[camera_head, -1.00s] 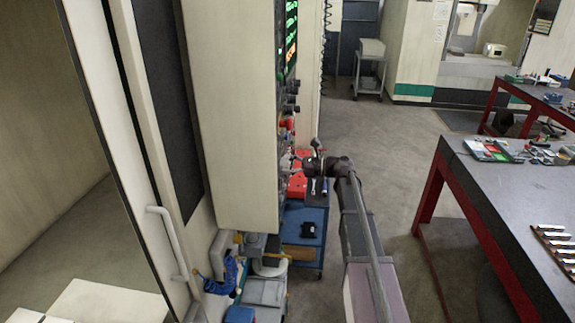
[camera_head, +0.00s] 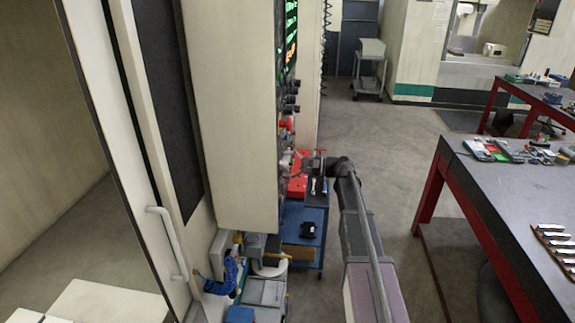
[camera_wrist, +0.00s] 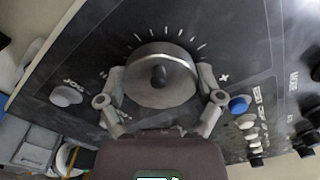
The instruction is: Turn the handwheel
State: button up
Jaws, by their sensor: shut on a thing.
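The handwheel (camera_wrist: 160,78) is a round grey metal disc with a dark knob at its middle, set on a dark panel with a ring of tick marks. In the wrist view my gripper (camera_wrist: 162,86) has one finger on each side of the wheel, shut on its rim. In the head view my gripper (camera_head: 297,163) reaches the side of the machine's control panel (camera_head: 288,120), seen edge-on. The wheel itself is too small and edge-on to make out there.
A grey knob (camera_wrist: 66,95) lies left of the wheel, and a blue button (camera_wrist: 239,105) with several pale buttons lies right. A red-legged workbench (camera_head: 500,190) stands at right, with open floor between.

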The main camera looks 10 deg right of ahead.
jog(key=shift+n, duration=0.6)
jog(key=o, duration=0.9)
jog(key=shift+d, duration=0.1)
jog(key=v, duration=1.1)
jog(key=shift+s+d, duration=0.2)
jog(key=shift+d, duration=0.15)
